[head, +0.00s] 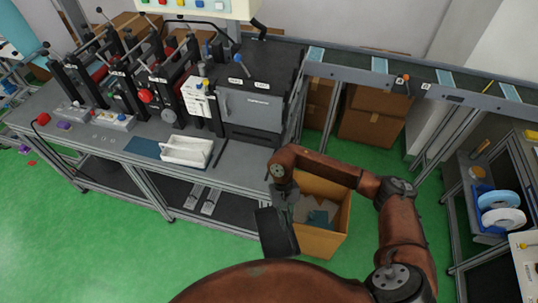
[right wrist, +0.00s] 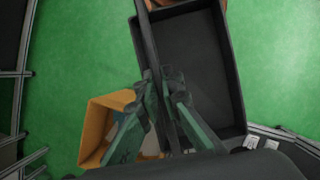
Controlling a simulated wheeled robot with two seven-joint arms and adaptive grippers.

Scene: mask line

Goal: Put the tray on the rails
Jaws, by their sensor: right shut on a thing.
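A dark grey rectangular tray (head: 277,232) hangs tilted in front of the bench, above the green floor. My right gripper (head: 284,194) is shut on its rim. In the right wrist view the open inside of the tray (right wrist: 195,70) shows, and the gripper's fingers (right wrist: 161,85) pinch one long wall. The tray looks empty there. A conveyor with grey side rails (head: 455,96) runs along the back right, apart from the tray. I cannot tell for sure which rails are the task's. My left gripper is not in view.
An open cardboard box (head: 329,243) with scraps stands on the floor beside the tray. The bench (head: 105,148) at left carries lever presses, a dark machine (head: 255,112), a white tray (head: 187,151) and a blue mat (head: 143,147). Spools (head: 500,208) stand at right.

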